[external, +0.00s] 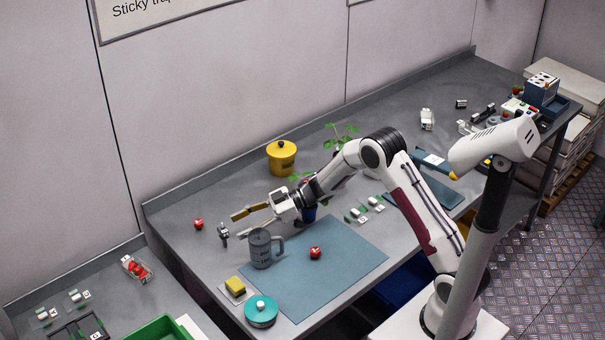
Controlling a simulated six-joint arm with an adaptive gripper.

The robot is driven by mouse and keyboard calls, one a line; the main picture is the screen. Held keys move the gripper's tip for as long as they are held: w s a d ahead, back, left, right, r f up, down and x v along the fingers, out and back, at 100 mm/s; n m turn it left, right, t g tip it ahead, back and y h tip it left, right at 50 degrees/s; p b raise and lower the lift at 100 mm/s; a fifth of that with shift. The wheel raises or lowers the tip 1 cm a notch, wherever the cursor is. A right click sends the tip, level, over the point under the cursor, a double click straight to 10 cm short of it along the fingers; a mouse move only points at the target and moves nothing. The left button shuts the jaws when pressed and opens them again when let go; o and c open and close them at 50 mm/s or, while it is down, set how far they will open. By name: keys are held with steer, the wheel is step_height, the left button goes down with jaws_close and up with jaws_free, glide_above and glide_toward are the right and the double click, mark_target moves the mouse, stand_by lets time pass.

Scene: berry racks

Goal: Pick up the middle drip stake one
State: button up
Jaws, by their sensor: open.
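No drip stake can be made out with certainty at this size. A row of small white-and-green pieces (364,208) lies on the bench right of the blue mat, and these may be the stakes. A small grey upright piece (223,235) stands at the bench's left, just beyond my fingertips; I cannot tell what it is. My gripper (240,223) is open, its fingers spread and pointing left, above the bench behind the grey mug. Nothing shows between the fingers. My arm reaches across the bench and hides part of the plant pot.
A yellow pot (282,158) stands behind. A teal lidded pot (261,311) and yellow sponge (235,287) are in front. A seedling (341,134) rises behind my arm.

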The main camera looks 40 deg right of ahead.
mark_target(223, 233)
steer(key=shift+w+a+f, duration=0.2)
steer(key=shift+w+a, duration=0.1)
steer(key=shift+a, duration=0.35)
steer(key=shift+x, duration=2.65)
steer(key=shift+w+d+f, duration=0.1)
steer(key=shift+d+f, duration=0.05)
steer(key=c, duration=0.9)
